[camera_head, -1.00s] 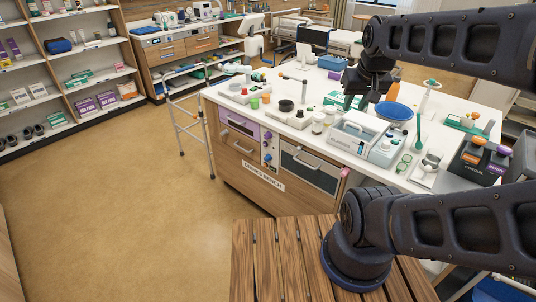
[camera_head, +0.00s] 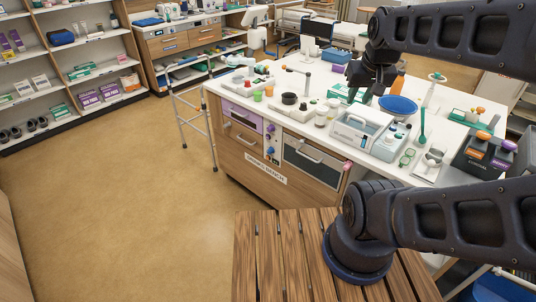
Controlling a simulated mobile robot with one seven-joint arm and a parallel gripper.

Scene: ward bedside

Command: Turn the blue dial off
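The bench front has a narrow control panel between a purple-fronted drawer and a grey oven-like door. My gripper (camera_head: 366,97) hangs pointing down over the bench top, behind the white caddy and left of the blue bowl. It is well away from the panel, to its right and farther back. Its finger gap is unclear, and I see nothing held.
The white bench top (camera_head: 300,88) is crowded with cups, jars, a white caddy (camera_head: 357,132), a blue bowl (camera_head: 398,105) and a dark box (camera_head: 482,152). A metal walking frame (camera_head: 190,125) stands at the bench's left end. The floor (camera_head: 130,190) on the left is clear.

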